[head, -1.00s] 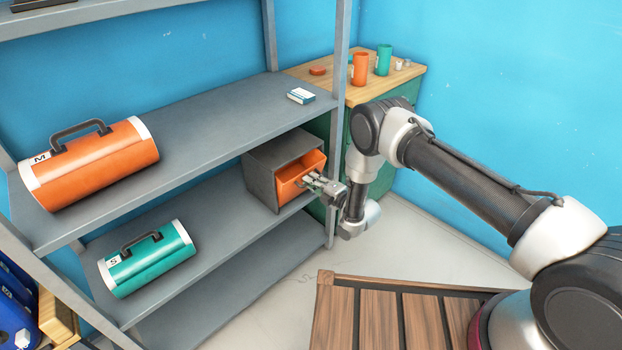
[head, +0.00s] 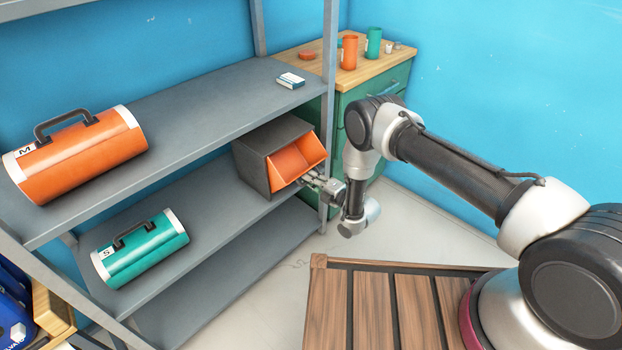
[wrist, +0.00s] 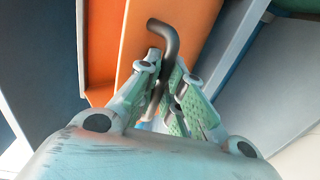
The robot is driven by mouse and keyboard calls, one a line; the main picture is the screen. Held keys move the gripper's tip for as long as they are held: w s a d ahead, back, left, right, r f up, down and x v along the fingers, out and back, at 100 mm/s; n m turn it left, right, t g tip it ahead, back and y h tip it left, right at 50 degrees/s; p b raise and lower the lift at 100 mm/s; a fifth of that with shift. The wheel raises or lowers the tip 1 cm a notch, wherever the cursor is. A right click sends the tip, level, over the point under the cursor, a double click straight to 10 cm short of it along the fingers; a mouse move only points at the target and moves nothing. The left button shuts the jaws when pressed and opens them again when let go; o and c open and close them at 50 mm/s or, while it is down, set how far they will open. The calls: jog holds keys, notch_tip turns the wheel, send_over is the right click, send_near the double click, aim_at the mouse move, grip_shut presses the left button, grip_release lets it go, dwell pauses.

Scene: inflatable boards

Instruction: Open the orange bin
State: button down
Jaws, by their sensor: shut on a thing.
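The orange bin (head: 290,160) sits in a dark grey housing (head: 253,162) on the middle shelf, at its right end. Its orange front is tilted outward and the orange inside shows. My gripper (head: 313,181) is at the front of the bin, at its lower right. In the wrist view, my gripper (wrist: 166,98) is shut on the dark bent handle (wrist: 164,36), which stands against the orange front (wrist: 180,28). The far end of the handle is hidden between the fingers.
A grey shelf post (head: 328,110) stands close to the right of the bin. An orange case (head: 85,155) lies on the upper shelf, a teal case (head: 142,252) on the middle one. A green cabinet (head: 375,85) stands behind. A slatted wooden surface (head: 375,310) is in front.

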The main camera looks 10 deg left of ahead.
jog(key=c, duration=1.8)
grip_release()
jog(key=v, duration=1.2)
